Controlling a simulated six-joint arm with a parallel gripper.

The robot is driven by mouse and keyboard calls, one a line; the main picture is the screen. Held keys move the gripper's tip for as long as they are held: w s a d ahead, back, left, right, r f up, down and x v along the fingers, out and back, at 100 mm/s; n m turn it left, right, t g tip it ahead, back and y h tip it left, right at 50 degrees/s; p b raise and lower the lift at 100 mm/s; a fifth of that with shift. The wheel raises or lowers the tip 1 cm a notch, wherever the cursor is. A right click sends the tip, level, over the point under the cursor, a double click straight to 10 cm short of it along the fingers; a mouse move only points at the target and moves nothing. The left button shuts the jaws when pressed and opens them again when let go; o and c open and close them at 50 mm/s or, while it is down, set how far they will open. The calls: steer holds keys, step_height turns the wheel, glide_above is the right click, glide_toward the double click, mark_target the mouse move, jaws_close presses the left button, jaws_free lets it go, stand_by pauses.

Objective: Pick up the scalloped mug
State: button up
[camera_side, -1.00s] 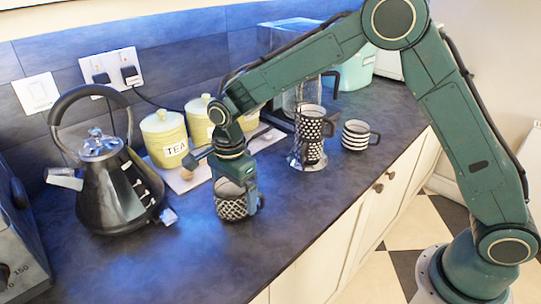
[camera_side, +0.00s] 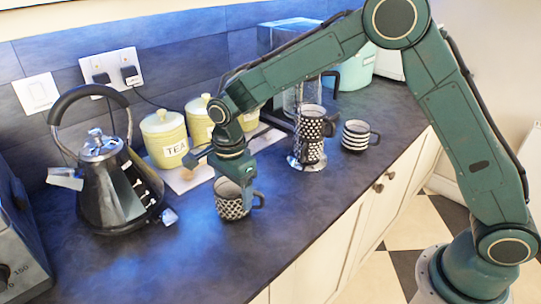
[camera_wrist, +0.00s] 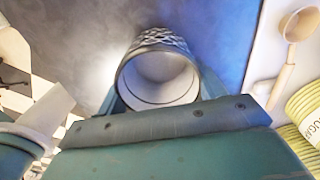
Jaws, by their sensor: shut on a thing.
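The scalloped mug (camera_side: 231,209) has a dark and white scale pattern and stands under my gripper (camera_side: 241,191) on the dark counter in the side view. Its handle points right. My gripper is shut on the mug's wall near the rim. In the wrist view the mug (camera_wrist: 160,76) shows its open mouth and pale inside just beyond my gripper; the fingertips are mostly hidden there. Whether its base touches the counter cannot be told for sure.
A black kettle (camera_side: 112,185) stands left of the mug. Yellow canisters (camera_side: 165,140) are behind it. A dotted mug (camera_side: 313,125) and a striped mug (camera_side: 356,135) are at the right rear. The counter (camera_side: 215,265) in front is clear.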

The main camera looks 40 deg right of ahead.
step_height(320, 180, up, 20)
stand_by(0.6)
stand_by(0.5)
step_height(320, 180, up, 14)
steer(key=r+n, duration=0.1)
steer(key=n, duration=1.1)
glide_above(314, 119)
steer(key=w+d, duration=0.3)
step_height(314, 119, down, 11)
steer(key=shift+w, duration=0.15)
stand_by(0.6)
steer(key=shift+f, duration=0.15)
step_height(314, 119, down, 8)
stand_by(0.9)
steer(key=shift+f, duration=0.1)
